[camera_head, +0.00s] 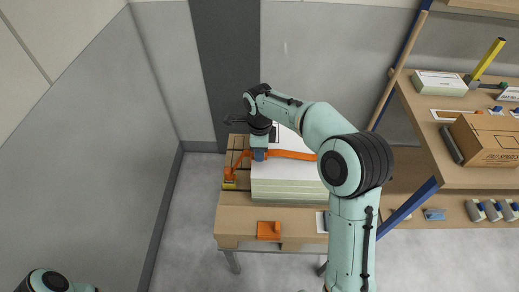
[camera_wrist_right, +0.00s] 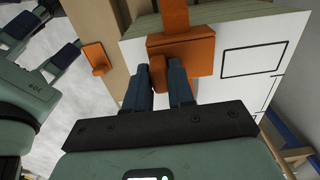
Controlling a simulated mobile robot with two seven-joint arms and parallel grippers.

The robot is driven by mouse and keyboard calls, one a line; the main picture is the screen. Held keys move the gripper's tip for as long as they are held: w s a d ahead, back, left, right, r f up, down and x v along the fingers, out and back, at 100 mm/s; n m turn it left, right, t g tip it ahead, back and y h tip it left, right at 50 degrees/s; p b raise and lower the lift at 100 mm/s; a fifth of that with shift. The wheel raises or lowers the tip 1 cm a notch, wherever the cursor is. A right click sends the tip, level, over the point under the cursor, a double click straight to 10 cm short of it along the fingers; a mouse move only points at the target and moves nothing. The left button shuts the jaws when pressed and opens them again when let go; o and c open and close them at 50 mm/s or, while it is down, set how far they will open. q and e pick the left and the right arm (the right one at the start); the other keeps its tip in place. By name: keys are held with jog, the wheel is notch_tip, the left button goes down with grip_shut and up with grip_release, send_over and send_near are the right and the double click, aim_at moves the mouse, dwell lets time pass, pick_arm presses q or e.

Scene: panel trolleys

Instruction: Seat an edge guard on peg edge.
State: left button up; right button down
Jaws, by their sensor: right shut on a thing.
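An orange edge guard (camera_wrist_right: 188,52) is held between the dark fingers of my right gripper (camera_wrist_right: 160,78). This gripper (camera_head: 259,154) is shut on it at the left end of the white-topped panel stack (camera_head: 283,190). An orange strap (camera_head: 292,155) runs across the top of the stack; in the wrist view its band (camera_wrist_right: 174,14) meets the guard. The fingers hide part of the guard, and I cannot tell whether it touches the panel. My left arm (camera_head: 48,281) shows only at the lower left corner, its gripper outside the head view.
The stack stands on a wooden trolley (camera_head: 232,222). A separate orange piece (camera_head: 268,230) lies at its front edge. A shelf with a cardboard box (camera_head: 487,141) stands right. Floor left of the trolley is clear.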

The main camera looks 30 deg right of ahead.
pick_arm(q)
jog(key=shift+s+f, duration=0.2)
jog(key=shift+f, duration=0.05)
pick_arm(e)
jog(key=shift+f, duration=0.4)
pick_arm(q)
jog(key=shift+r, duration=0.1)
pick_arm(e)
jog(key=shift+r, duration=0.1)
pick_arm(q)
jog(key=shift+w+r, duration=0.4)
pick_arm(e)
jog(key=shift+r, duration=0.6)
pick_arm(q)
jog(key=shift+r+p, duration=0.1)
jog(key=shift+p, duration=0.2)
pick_arm(e)
jog(key=shift+w+a, duration=0.1)
pick_arm(q)
jog(key=shift+s+f+b, duration=0.4)
jog(key=shift+f+b, duration=0.05)
jog(key=shift+f, duration=0.15)
jog(key=shift+s+f+b, duration=0.35)
jog(key=shift+f+b, duration=0.1)
jog(key=shift+f, duration=0.15)
pick_arm(e)
jog(key=shift+f, duration=2.15)
jog(key=c, duration=0.9)
grip_release()
